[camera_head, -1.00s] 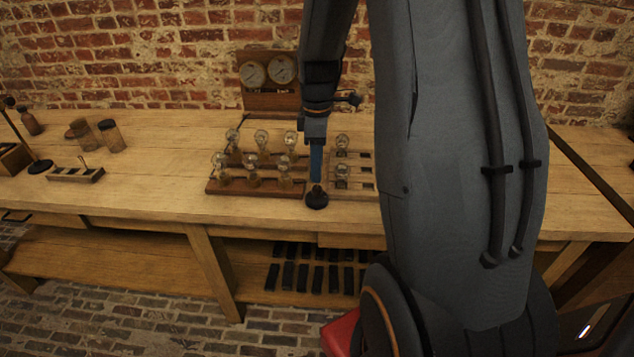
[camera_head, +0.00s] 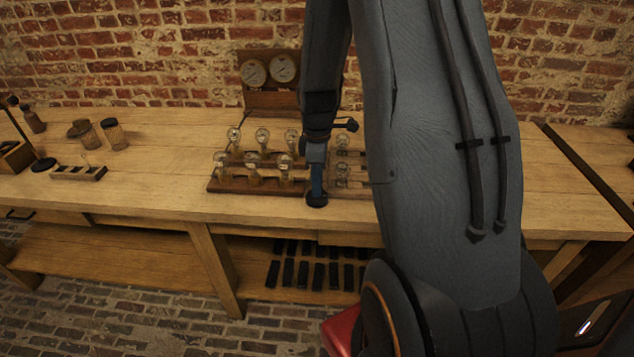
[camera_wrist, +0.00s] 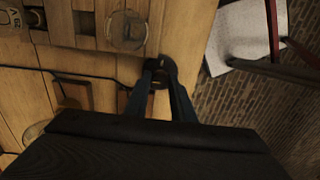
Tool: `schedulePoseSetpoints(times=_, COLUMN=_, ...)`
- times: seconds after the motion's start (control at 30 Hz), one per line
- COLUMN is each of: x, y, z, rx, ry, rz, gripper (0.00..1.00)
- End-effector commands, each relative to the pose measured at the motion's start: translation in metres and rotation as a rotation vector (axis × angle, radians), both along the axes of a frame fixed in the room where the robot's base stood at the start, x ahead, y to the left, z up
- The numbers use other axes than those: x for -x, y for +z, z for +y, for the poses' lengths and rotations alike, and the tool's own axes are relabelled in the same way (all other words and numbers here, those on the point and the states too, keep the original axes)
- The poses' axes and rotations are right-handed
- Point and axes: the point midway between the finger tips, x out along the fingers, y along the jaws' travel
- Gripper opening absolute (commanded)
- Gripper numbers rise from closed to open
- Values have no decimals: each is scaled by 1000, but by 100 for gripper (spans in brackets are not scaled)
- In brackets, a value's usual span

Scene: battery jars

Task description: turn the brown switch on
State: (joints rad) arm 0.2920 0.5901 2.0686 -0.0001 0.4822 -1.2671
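My gripper (camera_head: 317,196) points down at the front edge of the bench, by the right end of the dark lamp board. In the wrist view its two blue fingers (camera_wrist: 161,84) stand apart, with their tips at a small dark round piece (camera_wrist: 163,64). Something brownish shows between the fingers. This may be the brown switch, but it is too dark and small to be sure, and I cannot see its lever or setting. I cannot tell whether the fingers press on it.
The dark board (camera_head: 215,187) with several glass bulbs stands just left of my gripper; a lighter rack (camera_head: 352,185) with jars is to the right. Two dials (camera_head: 270,71) stand behind. A small block (camera_head: 78,173), jars (camera_head: 113,134) and a lamp stand are far left.

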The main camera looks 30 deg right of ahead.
Motion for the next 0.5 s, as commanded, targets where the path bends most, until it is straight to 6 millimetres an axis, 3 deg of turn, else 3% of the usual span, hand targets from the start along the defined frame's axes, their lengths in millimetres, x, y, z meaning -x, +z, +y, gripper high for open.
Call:
schedulePoseSetpoints(times=0.03, x=0, y=0, z=0, rx=-1, ry=0, rz=1, gripper=9)
schedulePoseSetpoints(times=0.1, x=0, y=0, z=0, rx=-1, ry=0, rz=1, gripper=0)
schedulePoseSetpoints(times=0.5, x=1, y=1, z=0, rx=0, ry=-77, rz=2, gripper=0)
